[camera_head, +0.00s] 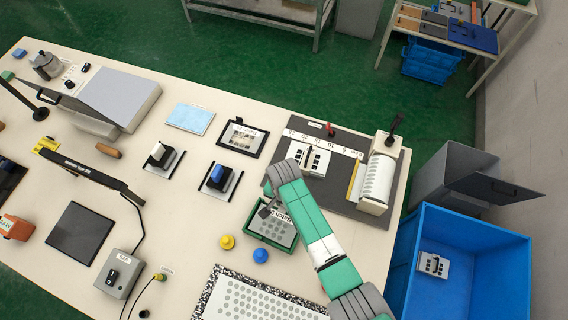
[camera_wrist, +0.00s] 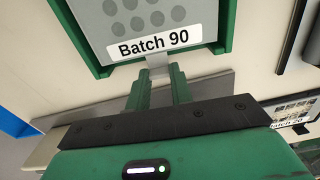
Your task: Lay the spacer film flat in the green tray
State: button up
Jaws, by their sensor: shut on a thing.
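The spacer film (camera_head: 281,230) is a grey sheet with darker round dots and a white label. It is at the green tray (camera_head: 268,243), partly hidden by my arm in the head view. In the wrist view the film (camera_wrist: 150,18) reads "Batch 90" and appears within the tray's green rim (camera_wrist: 228,22). I cannot tell whether it touches the tray floor all over. My gripper (camera_wrist: 158,82) is shut on a small grey tab at the film's label edge, just outside the rim. In the head view my gripper (camera_head: 264,210) is at the tray's upper left.
Yellow (camera_head: 227,242) and blue (camera_head: 261,255) knobs stand close to the tray. A dotted sheet (camera_head: 265,300) lies in front. A dark mat (camera_head: 341,190) behind holds a keypad film (camera_head: 308,158) and a dotted roll (camera_head: 377,180). A blue bin (camera_head: 490,235) stands right of the table.

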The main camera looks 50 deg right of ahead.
jog(key=shift+f, duration=0.5)
jog(key=shift+f+b, duration=0.3)
jog(key=shift+f, duration=0.05)
dwell(0.3)
jog(key=o, duration=1)
notch_tip(320, 180, up, 8)
jog(key=shift+f+p, duration=0.1)
jog(key=shift+p, duration=0.75)
